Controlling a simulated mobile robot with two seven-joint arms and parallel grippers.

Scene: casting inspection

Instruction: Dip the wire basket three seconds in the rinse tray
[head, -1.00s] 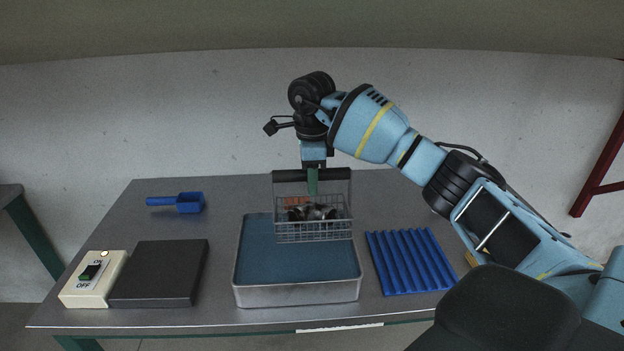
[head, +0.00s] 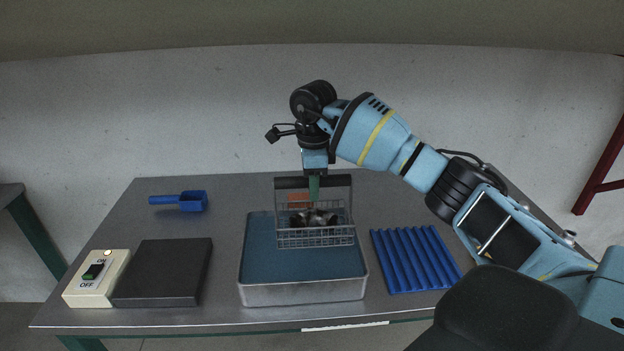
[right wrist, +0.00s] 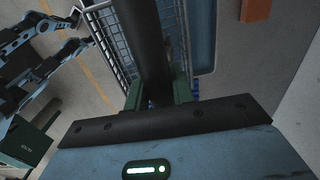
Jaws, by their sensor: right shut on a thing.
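The wire basket (head: 315,237) with dark and light castings in it hangs upright by its black handle (head: 292,183). My right gripper (head: 314,186) is shut on that handle from above. The basket is over the back part of the rinse tray (head: 304,294), a metal tray with a blue inside. I cannot tell for sure whether the basket's bottom touches the liquid. In the right wrist view the green fingers (right wrist: 158,92) clasp the handle, with the basket mesh (right wrist: 115,42) beyond. My left gripper is not to be made out.
A blue ribbed mat (head: 415,260) lies right of the tray. A black plate (head: 163,273) and a switch box (head: 97,279) with a lit lamp are at left. A blue scoop (head: 180,201) lies at back left. An orange block (head: 299,200) shows behind the basket.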

